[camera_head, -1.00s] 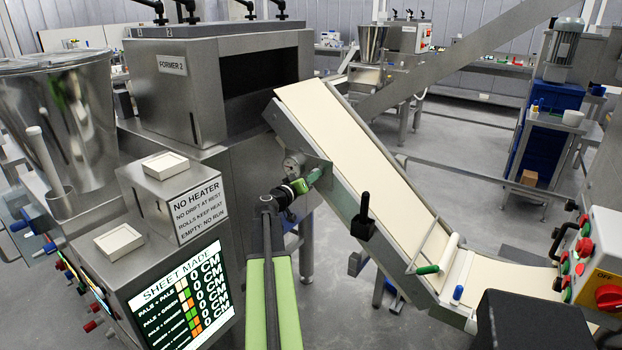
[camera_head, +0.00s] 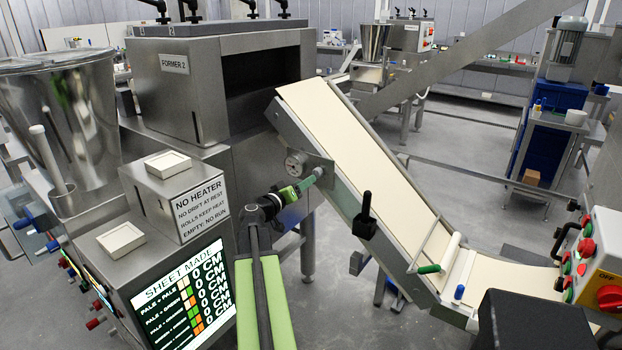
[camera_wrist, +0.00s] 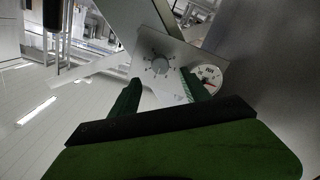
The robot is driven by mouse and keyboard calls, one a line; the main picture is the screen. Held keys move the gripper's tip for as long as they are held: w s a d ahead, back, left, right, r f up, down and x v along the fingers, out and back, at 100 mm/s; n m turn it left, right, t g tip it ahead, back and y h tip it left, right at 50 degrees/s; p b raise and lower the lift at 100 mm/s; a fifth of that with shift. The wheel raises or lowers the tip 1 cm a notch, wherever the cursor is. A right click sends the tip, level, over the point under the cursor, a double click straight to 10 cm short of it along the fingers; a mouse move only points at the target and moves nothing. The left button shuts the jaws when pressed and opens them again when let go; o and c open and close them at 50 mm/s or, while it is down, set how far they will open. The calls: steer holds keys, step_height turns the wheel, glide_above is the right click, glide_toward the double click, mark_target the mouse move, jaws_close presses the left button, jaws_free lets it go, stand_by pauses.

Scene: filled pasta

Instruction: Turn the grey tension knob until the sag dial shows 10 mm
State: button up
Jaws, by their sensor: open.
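The grey tension knob (camera_wrist: 160,66) is round, with marks around it on a pale plate in the wrist view. The sag dial (camera_wrist: 209,76) is a white round gauge with a red needle; its reading is too small to tell. In the head view the dial (camera_head: 296,163) sits at the conveyor's upper left side. My gripper (camera_wrist: 161,84) is open and empty, its two green fingers either side of the knob in the picture; contact cannot be told. In the head view my gripper (camera_head: 312,180) is close to the side plate, and the knob is not clear there.
A sloping conveyor (camera_head: 360,150) with a cream belt runs down to the right. A black handle (camera_head: 365,215) juts from its side. The steel former (camera_head: 215,90) stands behind, and a box with a sheet-count screen (camera_head: 185,295) stands at the left.

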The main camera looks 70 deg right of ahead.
steer(key=v, duration=1)
steer(key=shift+a, duration=0.3)
